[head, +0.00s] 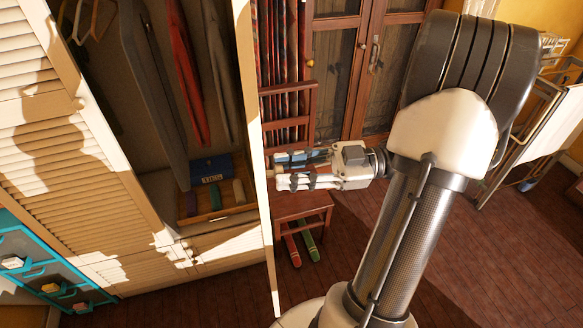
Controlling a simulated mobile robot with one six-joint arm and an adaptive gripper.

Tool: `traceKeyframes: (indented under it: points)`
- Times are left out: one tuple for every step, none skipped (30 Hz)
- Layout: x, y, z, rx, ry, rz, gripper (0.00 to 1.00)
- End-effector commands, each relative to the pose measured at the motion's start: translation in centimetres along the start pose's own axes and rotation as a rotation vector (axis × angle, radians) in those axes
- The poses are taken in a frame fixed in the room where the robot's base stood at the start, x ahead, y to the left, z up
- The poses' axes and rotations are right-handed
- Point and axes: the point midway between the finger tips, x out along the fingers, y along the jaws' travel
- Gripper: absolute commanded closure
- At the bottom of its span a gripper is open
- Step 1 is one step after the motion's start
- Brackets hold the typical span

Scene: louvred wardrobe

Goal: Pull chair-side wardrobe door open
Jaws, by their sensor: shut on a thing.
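The cream chair-side wardrobe door (256,130) stands swung out and shows nearly edge-on in the head view. The wardrobe interior (150,160) shows to its left. My gripper (280,171) is on the door's right side, with its fingertips pointing left at the door. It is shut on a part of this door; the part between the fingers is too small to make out. The other louvred door (60,130) covers the left part of the wardrobe.
A wooden chair (305,205) stands behind my gripper. Clothes (188,75) hang inside the wardrobe above a tray with a blue box (210,168). A glazed cabinet (372,60) is at the back. A metal cart (530,125) stands right; the floor (480,260) before it is clear.

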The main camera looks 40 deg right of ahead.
Motion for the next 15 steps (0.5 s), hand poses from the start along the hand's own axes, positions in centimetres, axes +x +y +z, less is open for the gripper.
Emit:
traceKeyframes:
  points:
    - [0.01,-0.03,0.07,0.000,-0.002,-0.002,1.00]
    - [0.02,-0.04,0.07,0.000,-0.002,-0.002,1.00]
    - [0.02,-0.04,0.07,0.000,-0.002,-0.002,1.00]
    - [0.02,-0.04,0.07,0.000,-0.002,-0.002,1.00]
    - [0.02,-0.04,0.08,0.000,-0.002,-0.002,1.00]
    - [0.02,-0.04,0.08,0.000,-0.003,-0.003,1.00]
    - [0.02,-0.04,0.08,0.000,-0.003,-0.003,1.00]
    - [0.03,-0.04,0.08,0.000,-0.003,-0.003,0.74]
    - [0.03,-0.04,0.08,0.000,-0.003,-0.003,0.71]
    - [0.03,-0.04,0.08,0.000,-0.003,-0.003,0.69]
    - [0.03,-0.04,0.07,0.000,-0.002,-0.003,0.67]
    - [0.03,-0.04,0.06,0.000,-0.002,-0.002,0.66]
    - [0.03,-0.03,0.06,0.000,-0.002,-0.002,0.66]
    - [0.02,-0.03,0.05,0.000,-0.002,-0.002,0.66]
    - [0.03,-0.03,0.05,0.000,-0.002,-0.002,0.66]
